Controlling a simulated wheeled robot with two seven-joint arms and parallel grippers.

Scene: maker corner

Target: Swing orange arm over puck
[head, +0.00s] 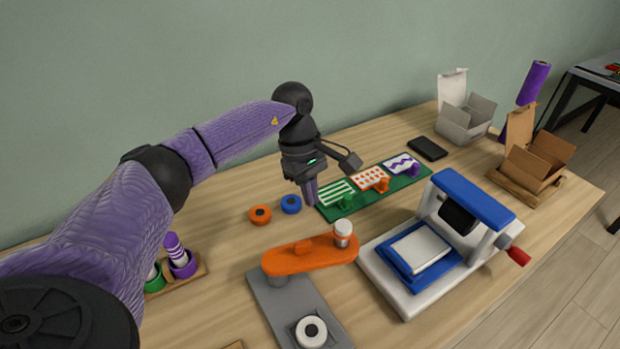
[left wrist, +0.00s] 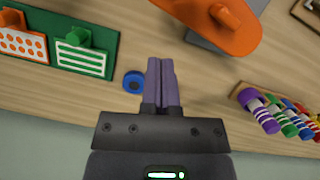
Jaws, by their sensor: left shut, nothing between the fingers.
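The orange arm (head: 300,255) sits on the back end of a grey base (head: 274,300) and points right, with a silver cylinder (head: 343,236) at its free end. Part of the orange arm also shows at the top of the left wrist view (left wrist: 200,18). The white puck (head: 311,333) with a dark centre lies on the front of the base, and the arm is not above it. My left gripper (head: 311,204) is shut and empty, pointing down behind the orange arm and apart from it. Its closed fingers also show in the left wrist view (left wrist: 161,62). My right gripper is not in view.
Blue (head: 291,204) and orange (head: 260,215) rings lie beside my left gripper. A green board (head: 334,212) with patterned stamps is right of it. A blue-and-white press (head: 399,300) stands right of the orange arm. Open boxes (head: 470,120) stand at the back right.

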